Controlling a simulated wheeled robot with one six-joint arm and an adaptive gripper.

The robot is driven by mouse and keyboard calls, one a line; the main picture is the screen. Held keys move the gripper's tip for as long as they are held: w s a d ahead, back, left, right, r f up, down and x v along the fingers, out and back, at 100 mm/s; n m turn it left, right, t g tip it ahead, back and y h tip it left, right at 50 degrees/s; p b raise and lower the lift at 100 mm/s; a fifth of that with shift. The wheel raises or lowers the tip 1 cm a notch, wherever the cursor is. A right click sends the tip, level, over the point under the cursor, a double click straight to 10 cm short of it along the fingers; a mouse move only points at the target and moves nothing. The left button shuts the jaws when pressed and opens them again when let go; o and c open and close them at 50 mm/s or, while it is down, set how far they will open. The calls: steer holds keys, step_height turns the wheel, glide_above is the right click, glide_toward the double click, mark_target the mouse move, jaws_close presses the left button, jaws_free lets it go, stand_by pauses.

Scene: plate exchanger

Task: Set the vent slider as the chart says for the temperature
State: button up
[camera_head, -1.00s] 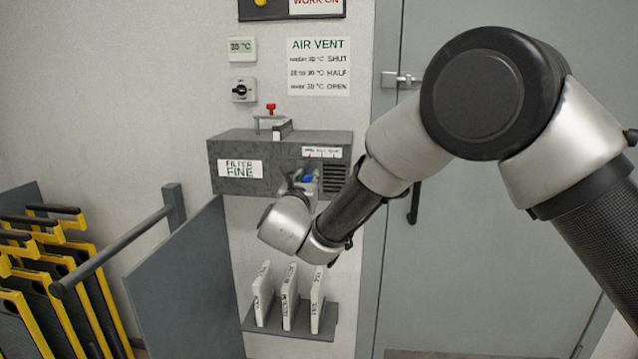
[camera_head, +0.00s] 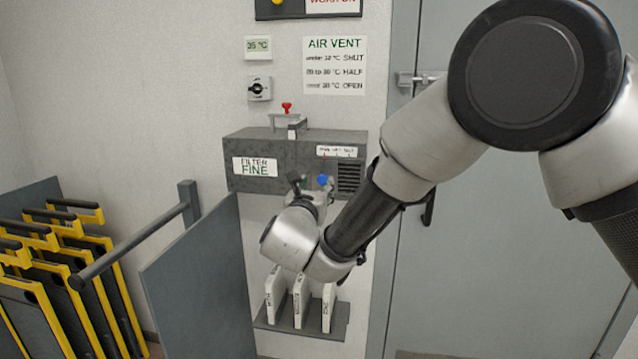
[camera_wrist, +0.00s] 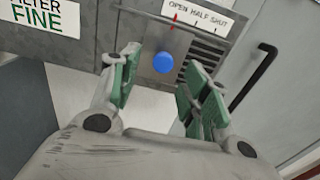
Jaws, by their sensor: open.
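The vent slider's blue knob (camera_head: 322,180) is on the front of the grey filter box (camera_head: 262,150). In the wrist view the knob (camera_wrist: 163,62) lines up below the red mark at the OPEN end of the OPEN HALF SHUT label (camera_wrist: 197,16). My gripper (camera_head: 312,184) is open, with its green-padded fingers on either side of the knob in that view. I cannot tell how near they are in depth. The temperature display (camera_head: 257,47) appears to read 35 °C. The AIR VENT chart (camera_head: 334,66) lists SHUT, HALF and OPEN; its numbers are blurred.
A dial switch (camera_head: 259,89) is above the box, and a red-topped handle (camera_head: 287,108) stands on it. White filter cards (camera_head: 299,300) stand on a shelf (camera_head: 335,320) below. A grey panel (camera_head: 205,275) and yellow-framed plates (camera_head: 75,265) are left; a door (camera_head: 500,250) is right.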

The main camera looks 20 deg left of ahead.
steer(key=v, duration=0.6)
steer(key=shift+s, duration=0.4)
